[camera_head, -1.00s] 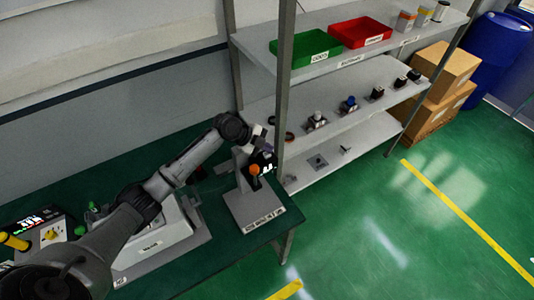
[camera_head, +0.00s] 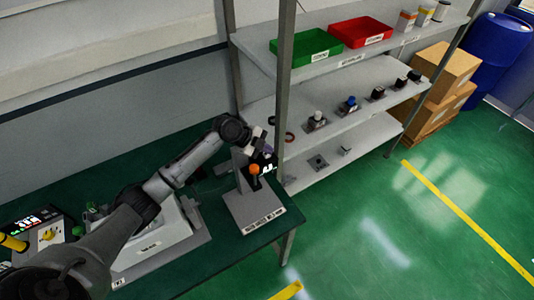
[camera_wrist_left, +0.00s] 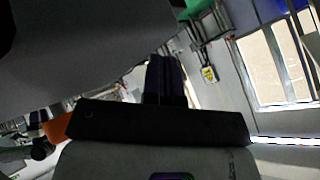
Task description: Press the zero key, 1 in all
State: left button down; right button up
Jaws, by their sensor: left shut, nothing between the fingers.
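A grey bench instrument (camera_head: 236,207) stands on the green table near its right end. It has a flat base, an upright column, an orange knob (camera_head: 254,169) and a small lit display (camera_head: 267,171). The zero key cannot be made out; the arm and the instrument head cover that area. My left gripper (camera_head: 262,147) is at the top of the instrument, close to its head; I cannot tell whether it touches. In the left wrist view its dark fingers (camera_wrist_left: 165,80) are together and empty, with an orange part (camera_wrist_left: 57,128) at the left. My right gripper is not in view.
A shelf post (camera_head: 284,90) rises just right of the instrument. The rack holds a green tray (camera_head: 305,48), a red tray (camera_head: 360,32) and small parts. A grey housing (camera_head: 150,245) and a lit panel (camera_head: 38,228) are on the table at left.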

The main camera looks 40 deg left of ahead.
aim_at(266, 155)
pick_arm(q)
jog(key=shift+f+b, duration=0.35)
jog(key=shift+f, duration=0.05)
jog(key=shift+r, duration=0.15)
dwell(0.5)
jog(key=shift+r+p, duration=0.65)
jog(key=shift+r, duration=0.15)
jog(key=shift+r, duration=0.2)
jog(key=shift+r+p, duration=1.6)
jog(key=shift+r, duration=0.75)
